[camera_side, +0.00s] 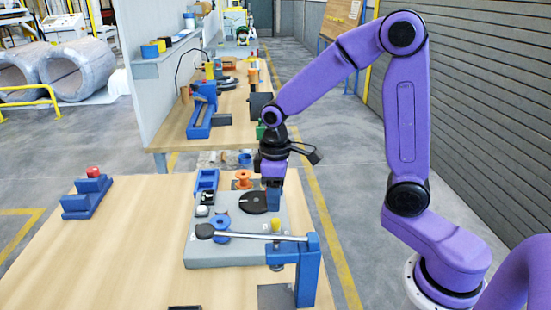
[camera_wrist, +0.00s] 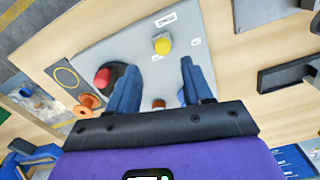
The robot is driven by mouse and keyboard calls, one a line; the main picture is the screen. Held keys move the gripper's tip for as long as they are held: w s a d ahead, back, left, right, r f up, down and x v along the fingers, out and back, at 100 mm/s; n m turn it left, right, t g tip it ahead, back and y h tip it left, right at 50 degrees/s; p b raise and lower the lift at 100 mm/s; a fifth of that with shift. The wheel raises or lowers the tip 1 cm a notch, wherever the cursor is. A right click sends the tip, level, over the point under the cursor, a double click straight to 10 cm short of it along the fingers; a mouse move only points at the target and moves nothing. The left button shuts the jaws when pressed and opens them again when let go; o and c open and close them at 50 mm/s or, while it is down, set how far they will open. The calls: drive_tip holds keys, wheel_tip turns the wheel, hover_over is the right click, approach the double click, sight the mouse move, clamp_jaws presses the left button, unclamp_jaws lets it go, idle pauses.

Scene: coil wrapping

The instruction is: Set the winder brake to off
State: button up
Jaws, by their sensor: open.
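A yellow knob (camera_side: 275,225) stands on the grey base plate (camera_side: 225,256) of the winder, near its right edge. In the wrist view the yellow knob (camera_wrist: 162,44) has a white label above it and small markings beside it, too small to read. I take it to be the brake control, but its setting cannot be told. My gripper (camera_side: 273,205) points down above the plate, beside the black disc (camera_side: 254,202) and behind the knob. In the wrist view my gripper (camera_wrist: 157,70) has its blue fingers apart and empty, with the knob beyond the fingertips.
A grey bar (camera_side: 255,236) on a blue post (camera_side: 308,272) crosses the plate's front. A blue spool (camera_side: 220,223) and an orange spool (camera_side: 243,179) stand nearby. A blue block with a red button (camera_side: 93,172) sits at left.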

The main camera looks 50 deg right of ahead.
sight(278, 221)
wheel_tip(278, 221, up, 10)
idle(0.4)
drive_tip(key=s+f+n, duration=0.3)
drive_tip(key=s, duration=0.8)
drive_tip(key=s+f+n, duration=0.3)
drive_tip(key=s, duration=0.8)
drive_tip(key=shift+s+a+f, duration=0.2)
drive_tip(key=shift+s+f, duration=0.2)
